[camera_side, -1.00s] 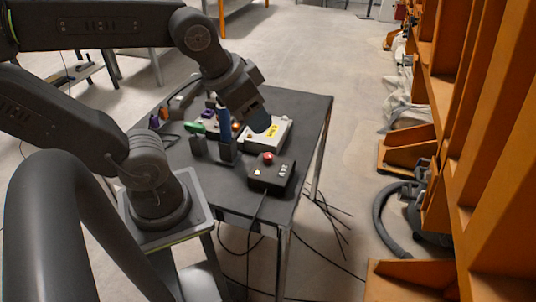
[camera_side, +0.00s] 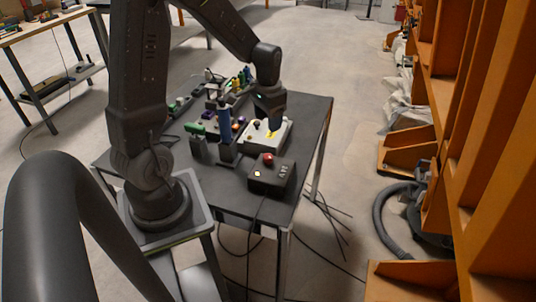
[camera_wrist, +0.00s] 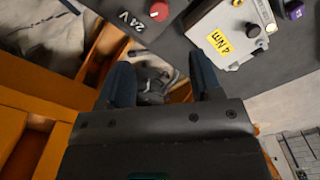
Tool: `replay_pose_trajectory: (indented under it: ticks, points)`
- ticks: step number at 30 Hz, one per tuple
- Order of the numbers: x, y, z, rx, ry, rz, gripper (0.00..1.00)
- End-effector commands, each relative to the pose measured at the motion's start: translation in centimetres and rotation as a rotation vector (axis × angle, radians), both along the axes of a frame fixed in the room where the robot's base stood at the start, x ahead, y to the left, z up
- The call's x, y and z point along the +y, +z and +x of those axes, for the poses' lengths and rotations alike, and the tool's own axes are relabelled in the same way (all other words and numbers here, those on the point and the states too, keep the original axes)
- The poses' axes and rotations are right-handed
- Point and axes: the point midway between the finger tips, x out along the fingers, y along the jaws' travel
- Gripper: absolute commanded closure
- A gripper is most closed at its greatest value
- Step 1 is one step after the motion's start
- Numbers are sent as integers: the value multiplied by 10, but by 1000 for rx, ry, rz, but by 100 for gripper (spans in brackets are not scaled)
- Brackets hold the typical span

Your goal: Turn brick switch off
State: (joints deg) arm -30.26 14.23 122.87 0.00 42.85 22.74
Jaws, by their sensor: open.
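A black control box (camera_side: 282,184) with a red button (camera_side: 268,158) and a lit spot stands nearer the side camera. The wrist view shows the red button (camera_wrist: 159,11) beside a "24 V" marking. I cannot tell which control is the brick switch.
A blue upright part (camera_side: 224,122) and a green-handled piece (camera_side: 195,128) stand left of the white box on the dark table (camera_side: 312,112). Coloured items line the table's back. Orange shelving (camera_side: 480,150) is at the right. Cables hang below the table.

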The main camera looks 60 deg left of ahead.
Motion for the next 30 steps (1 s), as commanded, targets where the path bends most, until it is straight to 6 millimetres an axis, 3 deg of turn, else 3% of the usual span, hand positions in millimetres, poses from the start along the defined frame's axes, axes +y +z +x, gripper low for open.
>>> replay_pose_trajectory:
  ticks: [5, 18, 24, 30]
  points:
    - [-1, -23, -1, 7, 0, -4, 41]
    - [-2, -109, -1, 5, -1, -4, 41]
    - [-1, -130, -1, 2, -1, -2, 41]
    - [-1, -135, 0, -1, -1, -1, 41]
